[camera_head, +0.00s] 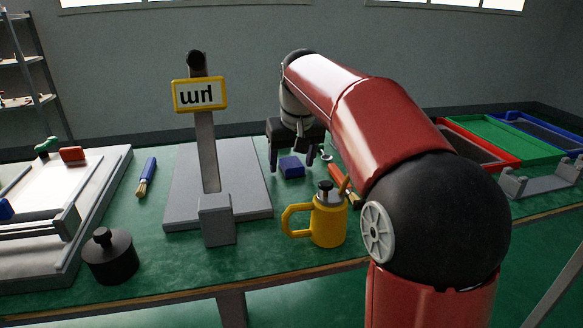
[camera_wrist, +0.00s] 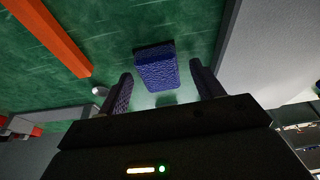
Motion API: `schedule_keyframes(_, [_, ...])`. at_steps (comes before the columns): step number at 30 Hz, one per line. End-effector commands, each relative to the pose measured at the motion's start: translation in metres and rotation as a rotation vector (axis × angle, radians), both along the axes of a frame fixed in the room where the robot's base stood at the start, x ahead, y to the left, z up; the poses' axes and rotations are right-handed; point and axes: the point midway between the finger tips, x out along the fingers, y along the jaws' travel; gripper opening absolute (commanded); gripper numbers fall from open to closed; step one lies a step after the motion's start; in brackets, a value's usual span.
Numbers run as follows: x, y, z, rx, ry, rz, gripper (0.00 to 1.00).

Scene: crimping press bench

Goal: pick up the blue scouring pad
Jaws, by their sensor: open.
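The blue scouring pad (camera_head: 291,167) is a small dark blue block lying on the green bench top, just right of the grey press base. In the wrist view the pad (camera_wrist: 157,68) lies ahead of my gripper, roughly centred between the fingers. My gripper (camera_head: 292,163) points down over the pad, with its fingers on either side of it in the head view. In the wrist view my gripper (camera_wrist: 158,82) is open and empty, with a gap between each finger and the pad. The exact height above the pad is hard to tell.
The grey press base (camera_head: 245,185) with its upright post stands close left of the pad. A yellow oil can (camera_head: 329,222) stands in front. An orange-red bar (camera_wrist: 52,35) lies on the other side. A blue-handled brush (camera_head: 147,176) and black weight (camera_head: 109,258) are farther left.

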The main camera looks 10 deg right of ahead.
Motion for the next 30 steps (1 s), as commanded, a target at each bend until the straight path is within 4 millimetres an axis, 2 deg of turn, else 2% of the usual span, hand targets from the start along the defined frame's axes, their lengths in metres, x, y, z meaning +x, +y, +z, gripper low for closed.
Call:
schedule_keyframes(1, [0.0, 0.0, 0.0, 0.0, 0.0, 0.0, 0.65])
schedule_keyframes(12, [0.0, 0.0, 0.001, 0.0, -0.001, 0.0, 0.19])
schedule_keyframes(23, [0.0, 0.0, 0.007, 0.0, -0.002, 0.0, 0.19])
schedule_keyframes(26, [0.001, 0.0, 0.018, 0.0, -0.003, 0.0, 0.19])
schedule_keyframes(30, [0.001, 0.0, 0.049, 0.0, -0.006, 0.0, 0.19])
